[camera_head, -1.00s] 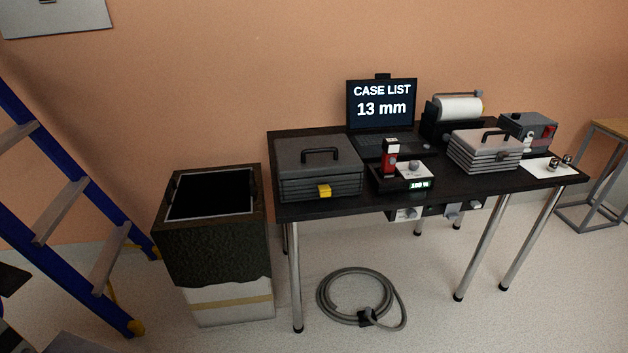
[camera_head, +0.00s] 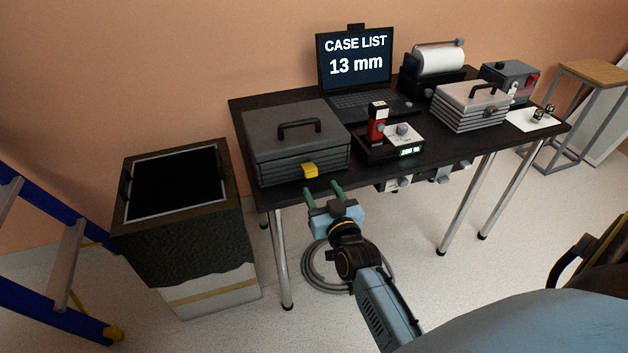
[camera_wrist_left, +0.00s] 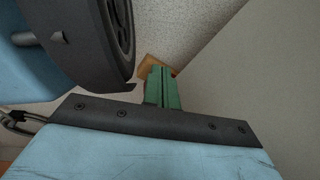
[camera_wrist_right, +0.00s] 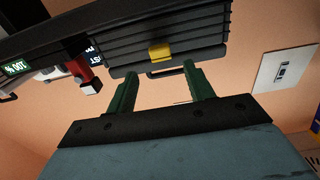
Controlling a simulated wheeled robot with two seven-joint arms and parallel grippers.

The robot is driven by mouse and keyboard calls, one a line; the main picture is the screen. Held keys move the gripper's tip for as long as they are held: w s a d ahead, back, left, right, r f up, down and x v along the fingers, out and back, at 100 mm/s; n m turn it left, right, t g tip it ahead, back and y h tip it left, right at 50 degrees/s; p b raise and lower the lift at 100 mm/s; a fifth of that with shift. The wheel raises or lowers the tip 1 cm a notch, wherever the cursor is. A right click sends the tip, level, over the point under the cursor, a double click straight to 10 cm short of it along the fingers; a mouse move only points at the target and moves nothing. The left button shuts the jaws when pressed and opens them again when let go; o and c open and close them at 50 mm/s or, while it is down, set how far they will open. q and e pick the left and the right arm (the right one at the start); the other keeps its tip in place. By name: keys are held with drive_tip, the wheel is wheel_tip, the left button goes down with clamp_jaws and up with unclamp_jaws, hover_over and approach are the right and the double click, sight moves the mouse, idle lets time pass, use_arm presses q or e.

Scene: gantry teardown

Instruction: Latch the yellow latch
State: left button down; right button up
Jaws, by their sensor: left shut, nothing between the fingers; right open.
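The yellow latch (camera_head: 310,170) is on the front face of the dark grey case (camera_head: 262,170), near the table's front edge. It also shows in the right wrist view (camera_wrist_right: 160,51), beyond the fingertips and roughly between them. My right gripper (camera_head: 323,191) is open and empty, just in front of and below the latch, apart from it. Its green fingers (camera_wrist_right: 158,82) are spread in the right wrist view. Whether the latch is fastened I cannot tell. My left gripper (camera_wrist_left: 162,72) shows only in the left wrist view, with its green fingers together and nothing between them.
The black table (camera_head: 243,103) also holds a laptop (camera_head: 355,62), a red device (camera_head: 377,122), a lighter grey case (camera_head: 470,108) and a paper roll (camera_head: 439,59). A dark-topped bin (camera_head: 180,232) stands left of the table. A blue ladder (camera_head: 50,205) is at the far left.

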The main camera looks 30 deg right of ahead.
sight(314, 169)
use_arm(q)
drive_tip(key=w, duration=0.2)
drive_tip(key=w+b, duration=0.1)
drive_tip(key=w, duration=0.1)
drive_tip(key=shift+d+r, duration=0.25)
drive_tip(key=shift+d, duration=0.15)
use_arm(e)
drive_tip(key=x, duration=0.5)
drive_tip(key=shift+w, duration=0.4)
use_arm(q)
drive_tip(key=shift+s, duration=0.1)
use_arm(e)
drive_tip(key=shift+c, duration=0.4)
